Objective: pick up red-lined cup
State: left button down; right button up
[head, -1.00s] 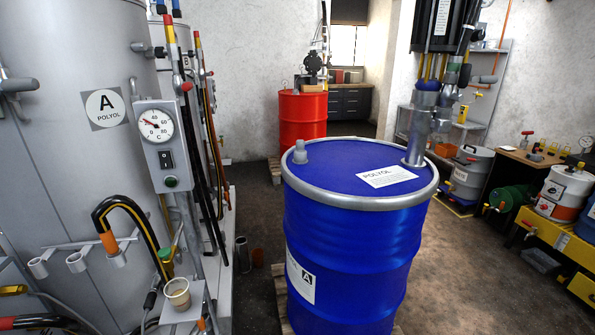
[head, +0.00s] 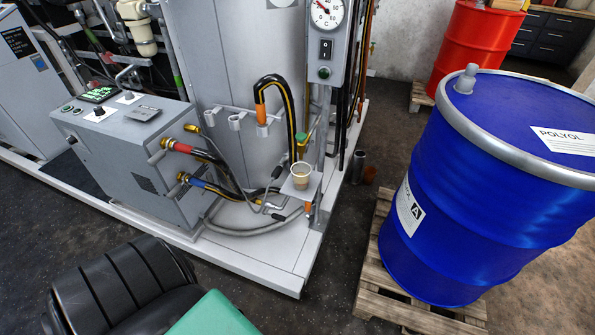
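A small pale cup (head: 301,181) with a beige inside stands upright on a small square light shelf (head: 313,190) beside the big grey tank. No red line can be made out on it at this size. It is the only cup I can make out in this view. Neither of my grippers shows in the head view, so nothing is seen touching the cup.
A black and yellow hose (head: 257,100) hangs close left of the cup. A grey control box (head: 120,150) stands on the white platform (head: 275,272). A blue drum (head: 440,235) on a wooden pallet (head: 365,285) stands right. Dark floor between is mostly clear.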

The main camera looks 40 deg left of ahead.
aim_at(300, 171)
jog(key=u, duration=1.2)
